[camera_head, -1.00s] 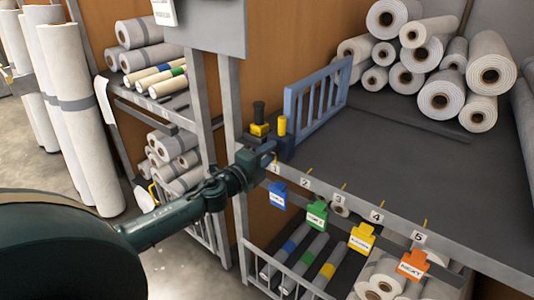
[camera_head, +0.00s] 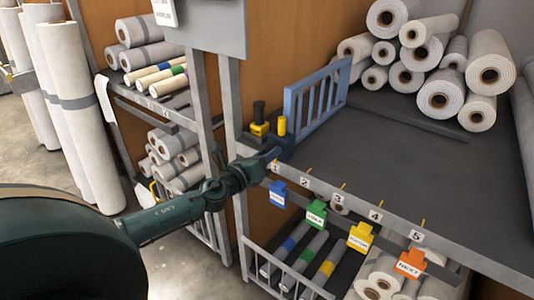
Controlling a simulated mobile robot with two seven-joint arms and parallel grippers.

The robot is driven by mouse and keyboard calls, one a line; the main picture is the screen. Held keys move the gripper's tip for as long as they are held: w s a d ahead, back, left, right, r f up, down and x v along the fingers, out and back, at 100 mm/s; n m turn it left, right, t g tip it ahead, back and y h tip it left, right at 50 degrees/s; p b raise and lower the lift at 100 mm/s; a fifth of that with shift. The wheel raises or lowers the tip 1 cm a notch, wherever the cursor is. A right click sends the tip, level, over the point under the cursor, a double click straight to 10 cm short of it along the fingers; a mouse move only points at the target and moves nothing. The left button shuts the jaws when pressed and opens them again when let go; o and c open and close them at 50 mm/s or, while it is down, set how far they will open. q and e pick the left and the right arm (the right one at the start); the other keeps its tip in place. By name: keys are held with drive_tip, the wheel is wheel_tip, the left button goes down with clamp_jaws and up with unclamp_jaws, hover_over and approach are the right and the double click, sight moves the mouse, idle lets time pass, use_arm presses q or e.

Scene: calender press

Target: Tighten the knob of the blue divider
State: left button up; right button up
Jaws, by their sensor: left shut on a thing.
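The blue divider (camera_head: 318,103) is a slatted panel standing upright along the left side of the dark shelf. Its dark blue clamp block (camera_head: 286,146) sits at the shelf's front left corner, with a yellow cylinder (camera_head: 282,126) upright on top. My left gripper (camera_head: 272,155) reaches in from the left and is at the front of this block, by the shelf edge. It is shut on the divider's knob, which its fingers and wrist hide. My right gripper is out of view.
A yellow and black object (camera_head: 259,122) stands just left of the block. Numbered places and coloured tags, such as the blue tag (camera_head: 278,194), line the shelf's front rail (camera_head: 330,198). White rolls (camera_head: 440,98) are stacked at the back right. The shelf's middle is clear.

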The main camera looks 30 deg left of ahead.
use_arm(q)
drive_tip(key=m, duration=0.2)
drive_tip(key=shift+m, duration=0.3)
idle(0.3)
drive_tip(key=o, duration=1)
drive_tip(key=shift+c, duration=0.2)
